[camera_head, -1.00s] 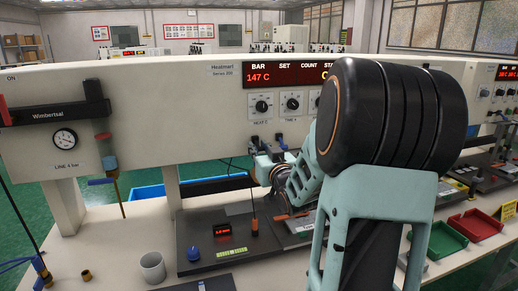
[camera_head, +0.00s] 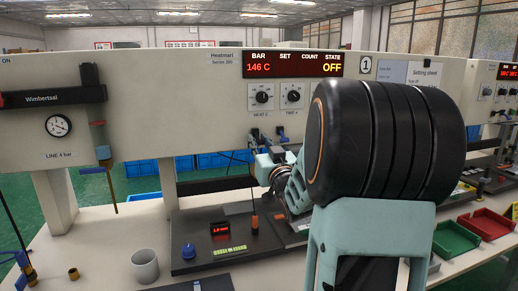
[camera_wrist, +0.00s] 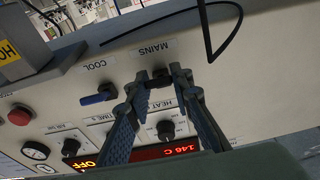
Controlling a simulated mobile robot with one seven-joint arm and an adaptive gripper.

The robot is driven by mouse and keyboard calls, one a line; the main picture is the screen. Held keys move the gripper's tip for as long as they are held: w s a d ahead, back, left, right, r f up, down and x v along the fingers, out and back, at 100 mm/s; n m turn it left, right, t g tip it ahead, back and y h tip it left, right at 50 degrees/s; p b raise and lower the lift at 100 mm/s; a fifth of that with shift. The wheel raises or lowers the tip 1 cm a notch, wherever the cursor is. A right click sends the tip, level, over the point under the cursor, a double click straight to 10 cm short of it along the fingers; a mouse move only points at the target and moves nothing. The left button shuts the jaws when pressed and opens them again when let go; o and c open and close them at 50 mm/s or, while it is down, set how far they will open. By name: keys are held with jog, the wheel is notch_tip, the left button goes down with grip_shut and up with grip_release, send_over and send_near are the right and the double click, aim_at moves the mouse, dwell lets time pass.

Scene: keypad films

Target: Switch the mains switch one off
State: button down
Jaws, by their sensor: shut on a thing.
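The mains switch (camera_wrist: 159,79) is a small dark lever under the MAINS label in the wrist view. My gripper (camera_wrist: 157,84) has its two fingertips on either side of it, shut on it. The lever is partly hidden between the fingers, so its exact tilt is hard to tell. In the head view my gripper (camera_head: 257,146) is small and at the panel's lower edge, below the HEAT dial. The panel display (camera_head: 293,65) reads 146 C and its STATE field reads OFF. A circled 1 (camera_head: 365,65) marks this panel.
The blue COOL switch (camera_wrist: 98,98) sits beside the mains switch. The HEAT dial (camera_wrist: 166,129) and a red button (camera_wrist: 19,116) are close by. A black cable (camera_wrist: 210,38) loops near the fingers. A grey cup (camera_head: 145,266) stands on the bench.

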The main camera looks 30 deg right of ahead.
jog(key=c, duration=1.7)
grip_release()
jog(key=shift+s, duration=0.1)
jog(key=v, duration=1.2)
jog(key=shift+d+r, duration=0.1)
